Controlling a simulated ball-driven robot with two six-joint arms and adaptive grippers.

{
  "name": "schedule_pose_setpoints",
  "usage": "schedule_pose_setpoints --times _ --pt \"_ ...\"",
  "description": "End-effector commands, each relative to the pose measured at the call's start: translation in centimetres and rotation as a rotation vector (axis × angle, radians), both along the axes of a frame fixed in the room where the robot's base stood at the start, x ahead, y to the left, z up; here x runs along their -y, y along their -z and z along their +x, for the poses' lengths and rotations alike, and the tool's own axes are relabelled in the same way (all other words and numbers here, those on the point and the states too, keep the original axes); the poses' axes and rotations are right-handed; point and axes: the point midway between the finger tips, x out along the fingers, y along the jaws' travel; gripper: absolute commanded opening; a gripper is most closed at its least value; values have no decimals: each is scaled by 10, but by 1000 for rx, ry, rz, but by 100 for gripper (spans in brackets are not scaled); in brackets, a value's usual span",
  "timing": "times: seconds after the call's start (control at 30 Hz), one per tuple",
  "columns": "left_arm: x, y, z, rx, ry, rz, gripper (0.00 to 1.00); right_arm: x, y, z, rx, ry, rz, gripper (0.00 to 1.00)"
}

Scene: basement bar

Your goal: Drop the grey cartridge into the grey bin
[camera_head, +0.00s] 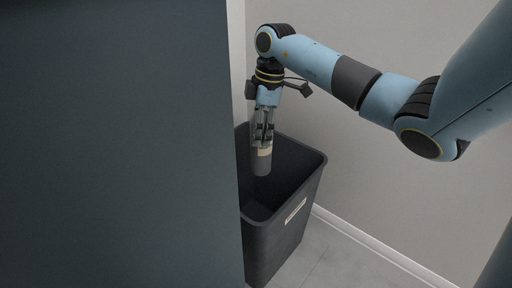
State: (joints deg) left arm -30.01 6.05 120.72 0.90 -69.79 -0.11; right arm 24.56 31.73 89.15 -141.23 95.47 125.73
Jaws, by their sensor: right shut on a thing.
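My right gripper (262,136) comes in from the upper right and points down over the open top of the grey bin. It is shut on the grey cartridge (262,164), which hangs upright below the fingers and has a pale band near its top. The cartridge shows against the inside of the dark grey bin (284,238); I cannot tell exactly how far below the rim its lower end is. The bin stands on the floor with a pale label on its front. Its left part is hidden. My left gripper is not in view.
A large dark blue-grey panel (115,150) fills the left side and hides part of the bin. A pale wall (365,190) with a white skirting board stands behind and to the right. Grey floor (345,268) is clear to the right of the bin.

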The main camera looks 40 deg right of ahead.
Motion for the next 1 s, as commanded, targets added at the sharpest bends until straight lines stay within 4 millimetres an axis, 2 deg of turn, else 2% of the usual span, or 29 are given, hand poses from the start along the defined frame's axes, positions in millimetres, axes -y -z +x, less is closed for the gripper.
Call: schedule_pose_setpoints --times 0.07,0.1,0.3,0.57,0.67,0.77,1.0 --pt "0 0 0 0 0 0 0 0 -1 0 2 0 0 8" --pt "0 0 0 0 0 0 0 0 -1 0 2 0 0 55" --pt "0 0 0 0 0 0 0 0 -1 0 1 0 -1 81" --pt "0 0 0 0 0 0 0 0 0 0 -1 0 0 81" --pt "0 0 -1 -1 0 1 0 2 -6 0 0 0 -2 81" --pt "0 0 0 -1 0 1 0 4 -20 -1 3 0 -2 81" --pt "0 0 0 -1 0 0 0 11 -74 -5 4 0 -4 81"
